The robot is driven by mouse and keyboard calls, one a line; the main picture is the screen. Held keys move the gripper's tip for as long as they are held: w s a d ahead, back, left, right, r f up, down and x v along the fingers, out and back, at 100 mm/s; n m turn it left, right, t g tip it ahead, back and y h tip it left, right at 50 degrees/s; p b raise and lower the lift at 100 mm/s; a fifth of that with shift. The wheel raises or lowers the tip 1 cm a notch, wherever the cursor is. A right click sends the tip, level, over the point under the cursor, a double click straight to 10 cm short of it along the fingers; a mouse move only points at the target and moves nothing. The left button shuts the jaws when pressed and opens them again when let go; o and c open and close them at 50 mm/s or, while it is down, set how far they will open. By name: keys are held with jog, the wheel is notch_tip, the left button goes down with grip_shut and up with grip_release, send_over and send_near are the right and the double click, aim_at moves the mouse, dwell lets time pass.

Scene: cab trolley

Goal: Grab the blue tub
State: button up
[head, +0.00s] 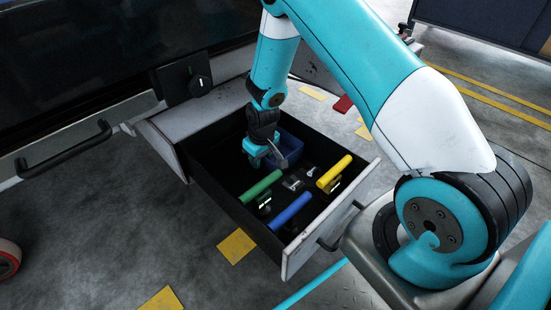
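The dark blue tub (292,146) stands in the far part of the open drawer (283,240), towards its back right corner. My gripper (270,161) points down into the drawer at the tub's near left side. It overlaps the tub in the picture and hides part of it. I cannot tell whether the fingers touch the tub's wall or whether they are apart or closed.
A green-handled tool (260,186), a blue-handled one (290,211) and a yellow-handled one (334,173) lie in the drawer's nearer part. Small dark metal pieces (293,182) lie between them. The drawer's walls surround the gripper. A cabinet handle (65,150) sticks out at left.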

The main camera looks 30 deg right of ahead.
jog(key=shift+f, duration=0.55)
jog(key=shift+r, duration=0.1)
grip_shut()
jog(key=shift+r, duration=0.1)
